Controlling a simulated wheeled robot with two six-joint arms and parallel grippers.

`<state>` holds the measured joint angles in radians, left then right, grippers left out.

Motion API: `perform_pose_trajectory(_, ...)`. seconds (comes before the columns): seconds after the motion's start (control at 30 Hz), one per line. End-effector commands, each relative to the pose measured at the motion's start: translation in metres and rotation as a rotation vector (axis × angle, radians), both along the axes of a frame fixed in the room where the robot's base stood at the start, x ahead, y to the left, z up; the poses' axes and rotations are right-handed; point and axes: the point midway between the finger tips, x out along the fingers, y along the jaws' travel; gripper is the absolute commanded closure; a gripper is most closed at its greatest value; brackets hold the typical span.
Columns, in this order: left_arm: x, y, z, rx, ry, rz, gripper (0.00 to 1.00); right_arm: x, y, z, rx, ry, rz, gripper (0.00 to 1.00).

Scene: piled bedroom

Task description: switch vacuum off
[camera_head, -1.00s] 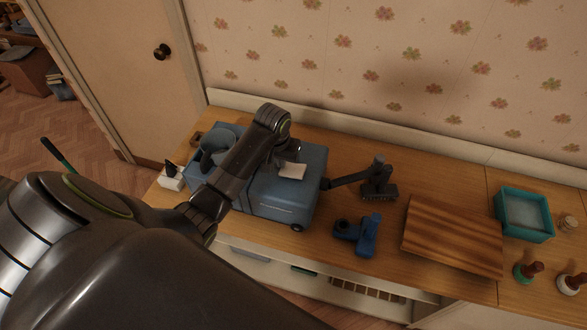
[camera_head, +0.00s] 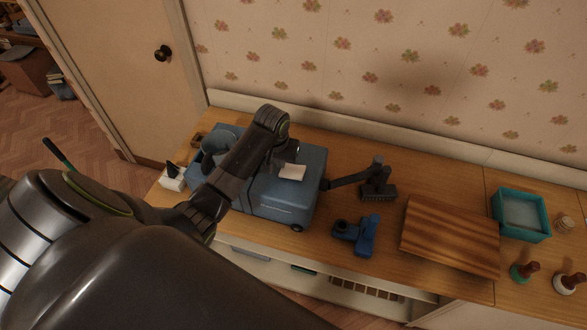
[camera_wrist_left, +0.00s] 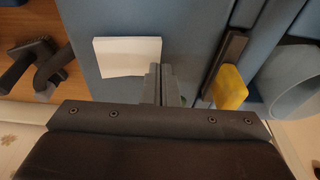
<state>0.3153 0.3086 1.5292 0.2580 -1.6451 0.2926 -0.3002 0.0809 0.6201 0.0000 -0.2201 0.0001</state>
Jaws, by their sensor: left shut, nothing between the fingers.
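The vacuum (camera_head: 278,200) is a blue box-shaped body on the wooden counter, with a dark hose and brush head at its right. My left gripper (camera_wrist_left: 160,78) is over its top, fingers shut and empty. In the head view, my left arm covers part of the vacuum and the fingertips are hidden. In the left wrist view, a white card (camera_wrist_left: 127,57) is beside the fingers at left, and a yellow piece (camera_wrist_left: 230,87) next to a dark bar is at right. I cannot tell whether the fingertips touch the vacuum. My right gripper is not in view.
A blue attachment (camera_head: 357,234), a striped wooden board (camera_head: 451,236) and a teal tray (camera_head: 521,214) are on the counter at right. Stamp-like pieces stand at the far right. A white holder (camera_head: 171,181) is at the left end. The wall is close behind.

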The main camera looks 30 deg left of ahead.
Motion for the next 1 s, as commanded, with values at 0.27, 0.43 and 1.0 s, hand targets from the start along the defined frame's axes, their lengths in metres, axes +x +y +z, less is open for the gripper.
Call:
perform_pose_trajectory(0.27, -0.004, 0.018, 0.002, 0.003, 0.002, 0.001, 1.00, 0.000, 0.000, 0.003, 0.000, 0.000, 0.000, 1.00)
perform_pose_trajectory(0.43, -0.006, 0.027, 0.003, 0.002, 0.000, 0.000, 1.00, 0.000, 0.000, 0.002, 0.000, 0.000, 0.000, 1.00)
perform_pose_trajectory(1.0, -0.014, 0.056, 0.005, 0.001, 0.001, 0.000, 1.00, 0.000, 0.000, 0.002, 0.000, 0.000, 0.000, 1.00)
